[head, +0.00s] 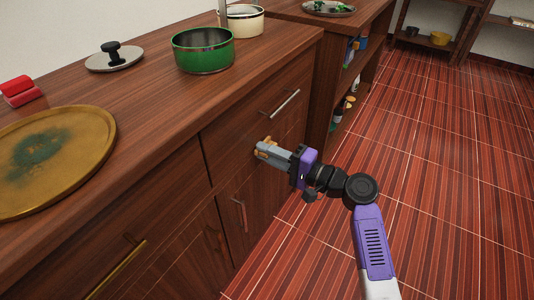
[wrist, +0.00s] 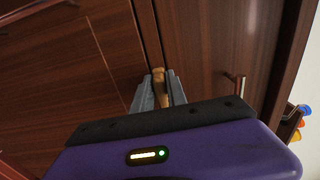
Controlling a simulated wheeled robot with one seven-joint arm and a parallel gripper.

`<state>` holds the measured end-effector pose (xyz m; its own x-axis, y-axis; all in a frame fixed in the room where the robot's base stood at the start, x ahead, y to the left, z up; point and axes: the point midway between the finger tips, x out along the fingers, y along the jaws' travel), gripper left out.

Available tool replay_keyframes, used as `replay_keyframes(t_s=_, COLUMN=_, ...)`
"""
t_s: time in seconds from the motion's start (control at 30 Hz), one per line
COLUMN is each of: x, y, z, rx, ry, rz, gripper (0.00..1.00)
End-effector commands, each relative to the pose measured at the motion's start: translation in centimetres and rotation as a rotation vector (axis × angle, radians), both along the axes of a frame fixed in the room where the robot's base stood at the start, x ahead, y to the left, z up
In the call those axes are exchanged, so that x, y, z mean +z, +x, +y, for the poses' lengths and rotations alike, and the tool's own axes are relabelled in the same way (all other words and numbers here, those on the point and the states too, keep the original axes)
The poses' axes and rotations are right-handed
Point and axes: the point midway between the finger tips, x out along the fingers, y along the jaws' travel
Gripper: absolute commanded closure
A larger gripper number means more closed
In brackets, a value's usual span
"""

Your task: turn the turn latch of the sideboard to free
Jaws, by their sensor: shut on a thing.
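The sideboard (head: 165,193) is dark brown wood with drawers above and doors below. Its turn latch (wrist: 158,75) is a small brass-coloured piece at the seam between two doors in the wrist view. In the head view, a brass-coloured bit of it (head: 265,142) shows at my fingertips. My gripper (head: 263,150) reaches the sideboard's front from the right. Its two grey fingers (wrist: 158,88) are shut on the latch, one on each side. The fingers hide part of the latch, and its exact angle is hard to tell.
A green pot (head: 203,52), a cream pot (head: 241,20), a lid (head: 114,57), red blocks (head: 20,91) and a brass-coloured tray (head: 55,155) are on the top. Bar handles (head: 285,103) stick out from the front. The tiled floor (head: 450,170) at right is clear.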

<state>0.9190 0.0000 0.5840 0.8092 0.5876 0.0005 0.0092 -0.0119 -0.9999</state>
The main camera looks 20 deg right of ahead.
Motion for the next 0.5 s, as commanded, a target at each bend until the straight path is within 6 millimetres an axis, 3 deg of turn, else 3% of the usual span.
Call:
replay_keyframes(t_s=0.27, x=-0.2, y=-0.13, z=-0.01, rx=0.002, ry=-0.002, rz=0.003, gripper=1.0)
replay_keyframes(t_s=0.3, x=-0.2, y=-0.13, z=0.0, rx=0.002, ry=-0.002, rz=0.003, gripper=0.76)
replay_keyframes(t_s=0.37, x=-0.18, y=-0.11, z=0.0, rx=0.002, ry=-0.002, rz=0.002, gripper=0.64)
replay_keyframes(t_s=0.5, x=-0.12, y=-0.07, z=0.0, rx=0.001, ry=-0.001, rz=0.002, gripper=0.64)
